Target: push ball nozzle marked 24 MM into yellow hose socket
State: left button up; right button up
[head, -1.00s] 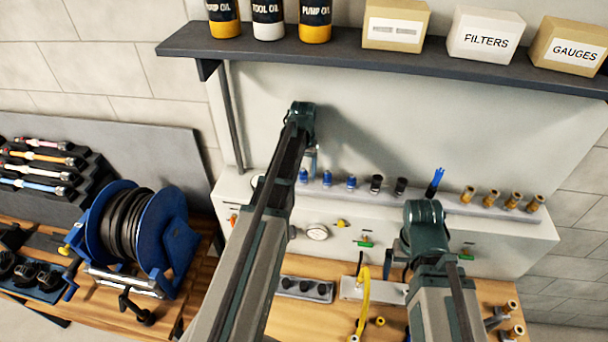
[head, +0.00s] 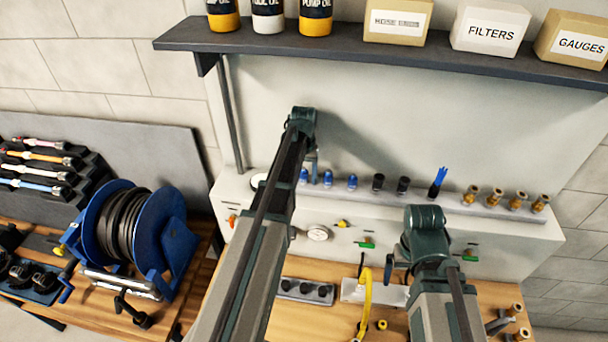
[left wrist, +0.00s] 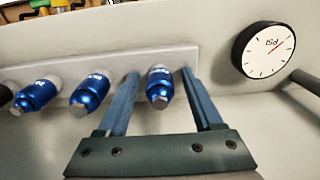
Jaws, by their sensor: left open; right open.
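Three blue nozzles stand on the rail: left (head: 303,175), middle (head: 328,178) and right (head: 352,181) in the head view. The left wrist view shows a left (left wrist: 37,95), a middle (left wrist: 90,92) and a right blue nozzle (left wrist: 160,88). Their markings are too small to read surely. My left gripper (head: 312,178) is open, its fingers (left wrist: 160,80) on either side of the wrist view's right nozzle; contact is not clear. A yellow hose (head: 366,293) rises in front of the panel; its socket is not clear. My right gripper (head: 397,270) is open near the hose, partly hidden.
Black nozzles (head: 378,182), a blue brush (head: 438,182) and brass fittings (head: 495,197) share the rail. A gauge (left wrist: 263,50) is beside the rail. A hose reel (head: 125,228) stands left. A shelf (head: 380,52) overhangs the rail.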

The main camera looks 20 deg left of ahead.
dwell(0.5)
pick_arm(q)
grip_shut()
dwell(0.8)
jog(key=shift+s, duration=0.15)
dwell(0.6)
